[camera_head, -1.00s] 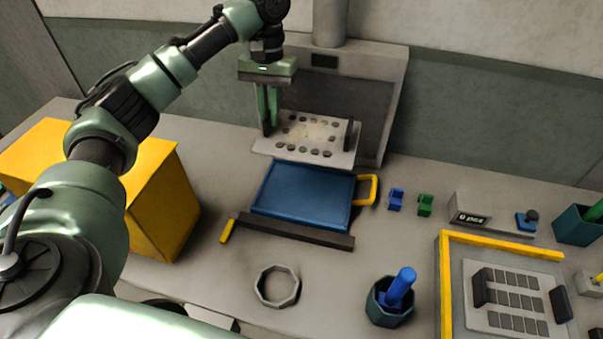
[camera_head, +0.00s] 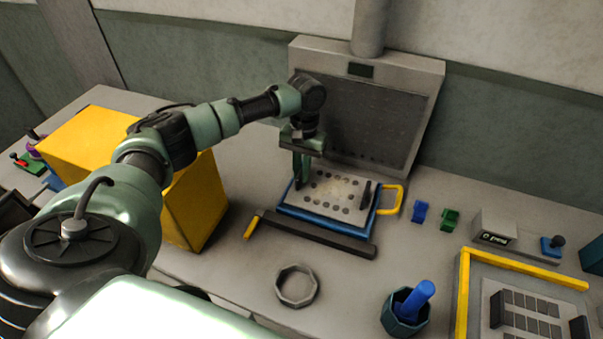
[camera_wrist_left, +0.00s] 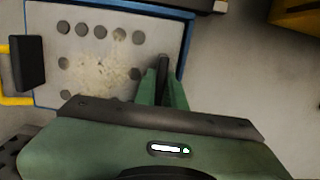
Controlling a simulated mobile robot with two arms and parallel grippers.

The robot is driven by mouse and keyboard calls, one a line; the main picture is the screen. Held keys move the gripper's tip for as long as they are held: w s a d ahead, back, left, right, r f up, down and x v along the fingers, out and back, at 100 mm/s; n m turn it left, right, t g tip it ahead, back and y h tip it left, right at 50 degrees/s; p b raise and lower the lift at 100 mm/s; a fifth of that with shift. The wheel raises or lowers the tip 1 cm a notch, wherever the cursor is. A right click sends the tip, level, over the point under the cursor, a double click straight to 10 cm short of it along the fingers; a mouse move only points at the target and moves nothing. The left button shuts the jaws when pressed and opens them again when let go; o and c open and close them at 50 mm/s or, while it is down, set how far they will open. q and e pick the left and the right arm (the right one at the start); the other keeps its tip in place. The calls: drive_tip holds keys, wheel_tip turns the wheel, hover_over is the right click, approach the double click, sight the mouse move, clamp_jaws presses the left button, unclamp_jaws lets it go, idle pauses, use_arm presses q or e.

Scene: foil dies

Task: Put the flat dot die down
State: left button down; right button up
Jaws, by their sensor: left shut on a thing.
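The flat dot die (camera_head: 336,194) is a pale plate with dark round dots along its edges and a dark upright grip at each end. It lies over the blue tray (camera_head: 322,222), inside its outline; I cannot tell whether it touches. My left gripper (camera_head: 301,170) is shut on the die's left grip. In the left wrist view the gripper's green fingers (camera_wrist_left: 163,82) close on that dark grip, and the plate (camera_wrist_left: 95,50) shows speckled in its middle, with a blue tray edge (camera_wrist_left: 187,40) beyond it. My right gripper is not in view.
A grey hood (camera_head: 370,110) stands behind the tray. A dark bar (camera_head: 318,235) runs along its front. A yellow box (camera_head: 200,205) is at the left. A grey ring (camera_head: 296,286) and a cup (camera_head: 405,314) stand in front. Blue (camera_head: 420,211) and green (camera_head: 450,219) blocks sit to the right.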

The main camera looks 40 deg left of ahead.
use_arm(q)
drive_tip(key=shift+f, duration=0.65)
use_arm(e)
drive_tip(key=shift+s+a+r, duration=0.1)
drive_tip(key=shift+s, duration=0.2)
use_arm(q)
drive_tip(key=c, duration=1.5)
unclamp_jaws()
drive_tip(key=shift+f, duration=0.1)
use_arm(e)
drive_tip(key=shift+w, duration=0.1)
